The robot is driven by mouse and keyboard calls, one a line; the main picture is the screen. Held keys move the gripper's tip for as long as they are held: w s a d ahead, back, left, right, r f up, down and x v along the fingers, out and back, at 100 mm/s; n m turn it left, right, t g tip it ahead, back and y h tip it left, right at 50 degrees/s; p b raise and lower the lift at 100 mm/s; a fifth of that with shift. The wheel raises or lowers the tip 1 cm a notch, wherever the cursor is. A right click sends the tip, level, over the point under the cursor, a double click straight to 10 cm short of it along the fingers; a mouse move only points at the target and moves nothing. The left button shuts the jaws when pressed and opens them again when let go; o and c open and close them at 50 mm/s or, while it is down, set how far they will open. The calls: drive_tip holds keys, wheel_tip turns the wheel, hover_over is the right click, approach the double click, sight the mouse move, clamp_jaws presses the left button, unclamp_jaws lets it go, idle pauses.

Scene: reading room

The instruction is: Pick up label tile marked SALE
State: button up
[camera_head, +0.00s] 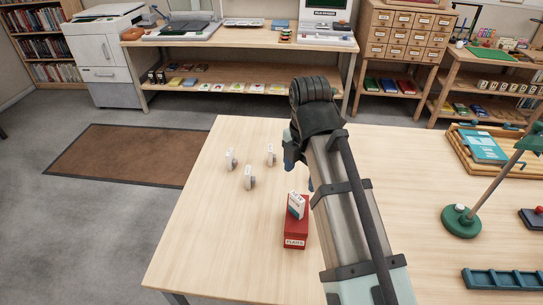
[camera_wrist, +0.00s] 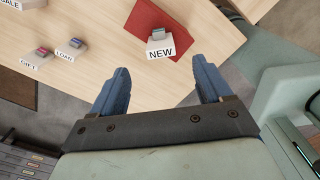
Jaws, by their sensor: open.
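The tile marked SALE (camera_wrist: 10,5) is cut off at the top left corner of the wrist view. By layout it matches the right-hand tile of the group of three in the head view (camera_head: 270,155), where its lettering cannot be read. My gripper (camera_wrist: 160,85) is open and empty, with its blue fingers apart. In the head view my gripper (camera_head: 299,170) is over the table, to the right of the SALE tile and apart from it; my arm partly hides it.
Tiles marked GIFT (camera_wrist: 33,61) and LOAN (camera_wrist: 65,56) stand close to SALE. A NEW tile (camera_wrist: 160,49) is at the red box (camera_head: 295,236), close to my gripper. A green lamp (camera_head: 461,221) stands to the right. Bare tabletop lies in front of the tiles.

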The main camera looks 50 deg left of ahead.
idle(0.7)
drive_tip(key=shift+a+f, duration=0.25)
drive_tip(key=shift+f, duration=0.35)
drive_tip(key=w+a+f+h, duration=0.1)
drive_tip(key=w+a+f, duration=0.15)
drive_tip(key=a, duration=0.45)
drive_tip(key=w+a+f, duration=0.2)
drive_tip(key=w+a, duration=0.2)
drive_tip(key=a, duration=0.4)
drive_tip(key=m+y, duration=0.1)
drive_tip(key=m, duration=0.6)
approach(271, 155)
drive_tip(key=w+a+r, duration=0.1)
drive_tip(key=a+r, duration=0.1)
drive_tip(key=shift+m, duration=0.3)
wheel_tip(271, 155, down, 14)
drive_tip(key=shift+w+d, duration=0.1)
drive_tip(key=shift+w, duration=0.05)
drive_tip(key=c, duration=1.1)
